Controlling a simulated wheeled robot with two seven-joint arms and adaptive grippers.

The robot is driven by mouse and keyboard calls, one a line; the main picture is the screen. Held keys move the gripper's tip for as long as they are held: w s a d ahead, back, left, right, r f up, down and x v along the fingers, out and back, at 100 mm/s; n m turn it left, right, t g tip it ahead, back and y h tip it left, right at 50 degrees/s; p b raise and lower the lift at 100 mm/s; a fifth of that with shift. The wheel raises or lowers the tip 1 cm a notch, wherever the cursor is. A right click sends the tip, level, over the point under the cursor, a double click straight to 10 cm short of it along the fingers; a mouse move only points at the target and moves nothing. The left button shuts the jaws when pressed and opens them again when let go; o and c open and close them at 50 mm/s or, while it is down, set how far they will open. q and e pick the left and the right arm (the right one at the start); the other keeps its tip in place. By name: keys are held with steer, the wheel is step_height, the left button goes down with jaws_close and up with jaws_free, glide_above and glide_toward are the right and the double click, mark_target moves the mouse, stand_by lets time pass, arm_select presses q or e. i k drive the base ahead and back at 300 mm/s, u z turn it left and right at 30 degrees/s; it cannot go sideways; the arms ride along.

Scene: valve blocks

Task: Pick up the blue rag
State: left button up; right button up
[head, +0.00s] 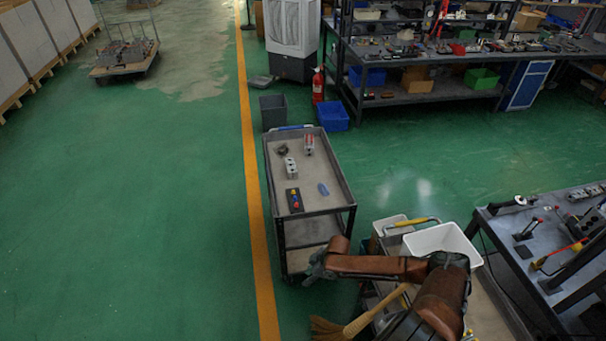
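A small blue item (323,189), which looks like the blue rag, lies on the top tray of a dark-framed cart (332,206), toward its right side. It is small, so its folds cannot be made out. My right arm reaches in from the lower right. My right gripper (316,267) is in front of the cart's near end, apart from the blue item. Its fingers are small and dark, and whether they are open or shut is unclear. My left gripper is not in view.
Valve blocks (291,167) and a dark block with coloured knobs (295,200) share the tray. A second cart with a white bin (442,240) and a broom (345,327) lie near my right arm. A workbench (535,262) stands at right.

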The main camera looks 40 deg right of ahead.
mark_target(323, 188)
steer(key=i, duration=2.4)
steer(key=z, duration=1.85)
steer(key=i, duration=1)
